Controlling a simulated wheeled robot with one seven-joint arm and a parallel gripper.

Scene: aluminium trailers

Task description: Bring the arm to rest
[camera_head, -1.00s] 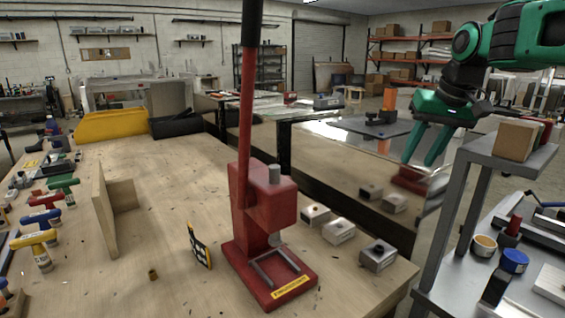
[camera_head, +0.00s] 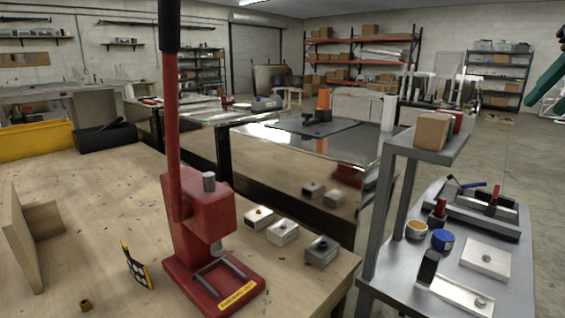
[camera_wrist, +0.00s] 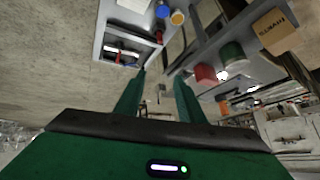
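My gripper (camera_wrist: 159,77) shows in the wrist view with its two green fingers apart and nothing between them. In the head view only a green part of my arm (camera_head: 546,88) shows at the right edge; the rest is out of the picture. The gripper is clear of the workbench and touches nothing that I can see. The wrist view looks tilted, with the cart's things beyond the fingertips.
A red press (camera_head: 200,220) stands on the wooden bench (camera_head: 90,190), with several metal blocks (camera_head: 283,232) beside it. At right, a grey cart (camera_head: 505,262) carries jars and fixtures; its raised shelf (camera_head: 400,139) holds a cardboard box (camera_head: 432,131). Floor (camera_head: 535,165) beyond is open.

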